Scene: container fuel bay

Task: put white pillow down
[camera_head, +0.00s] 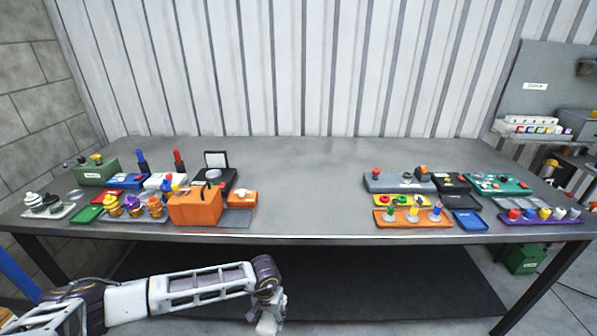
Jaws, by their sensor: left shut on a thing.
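My left arm comes in from the lower left, and my left gripper (270,312) hangs below the table's front edge, left of the picture's middle. It is shut on a small pale thing, which fits the white pillow, but its outline is hard to tell from the pale fingers. The grey table (310,190) lies beyond and above the gripper. My right gripper is not in view.
An orange box (195,207) and several small trays crowd the table's left part. An orange tray (413,218) and a purple tray (540,218) stand with others at the right. The table's middle is clear. A green box (524,260) stands on the floor at right.

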